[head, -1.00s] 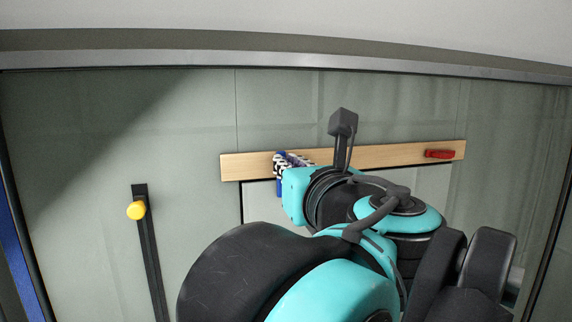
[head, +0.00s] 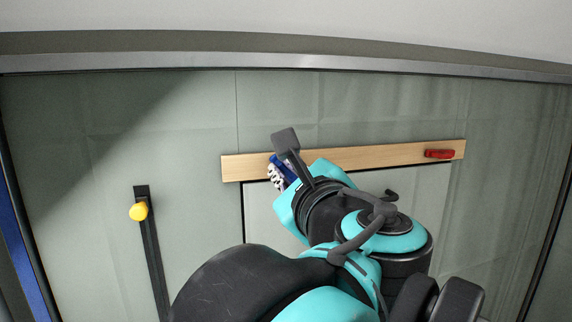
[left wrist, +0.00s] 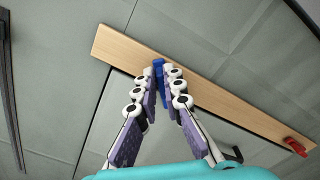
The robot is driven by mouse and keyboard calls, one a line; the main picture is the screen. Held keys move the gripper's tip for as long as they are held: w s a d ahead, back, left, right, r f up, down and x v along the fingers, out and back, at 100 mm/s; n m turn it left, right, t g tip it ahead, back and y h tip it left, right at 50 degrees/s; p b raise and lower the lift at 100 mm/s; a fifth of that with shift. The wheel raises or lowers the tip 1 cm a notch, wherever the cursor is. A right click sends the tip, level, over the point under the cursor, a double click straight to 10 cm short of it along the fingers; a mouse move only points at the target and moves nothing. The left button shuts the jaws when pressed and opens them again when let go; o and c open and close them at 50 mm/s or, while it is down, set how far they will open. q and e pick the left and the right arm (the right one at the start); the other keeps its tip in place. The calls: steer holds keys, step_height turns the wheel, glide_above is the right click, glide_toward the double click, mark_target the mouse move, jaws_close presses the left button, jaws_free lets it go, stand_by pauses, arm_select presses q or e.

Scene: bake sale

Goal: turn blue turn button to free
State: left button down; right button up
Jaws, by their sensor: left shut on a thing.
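The blue turn button (left wrist: 159,72) sits on the wooden strip (left wrist: 215,88), between the fingertips of my left gripper (left wrist: 160,80). The button lies slantwise to the strip in the left wrist view, its lower end reaching toward the pale panel below. In the head view only a bit of the blue button (head: 284,168) shows beside my left gripper (head: 276,174); my wrist hides much of the rest. My left gripper is shut on the button. My right gripper is not in view.
A red turn button (head: 439,154) lies along the strip's right end. A pale panel (head: 262,215) sits below the strip. A yellow knob (head: 138,211) on a black vertical bar (head: 152,250) is at the left. A black handle (left wrist: 233,153) shows on the panel.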

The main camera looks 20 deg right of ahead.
arm_select(q)
steer(key=shift+a+f+n+p, duration=0.1)
steer(key=shift+f+n, duration=0.05)
steer(key=shift+n, duration=1.5)
steer(key=shift+a+f+n+p, duration=0.1)
steer(key=shift+f+n, duration=0.1)
steer(key=shift+n, duration=1.4)
steer(key=shift+a+f+n+p, duration=0.1)
steer(key=shift+f+n, duration=0.05)
steer(key=shift+n, duration=1.5)
steer(key=c, duration=1.6)
jaws_free()
steer(key=shift+c, duration=0.2)
steer(key=shift+s, duration=0.1)
steer(key=s, duration=1.2)
steer(key=shift+d, duration=0.25)
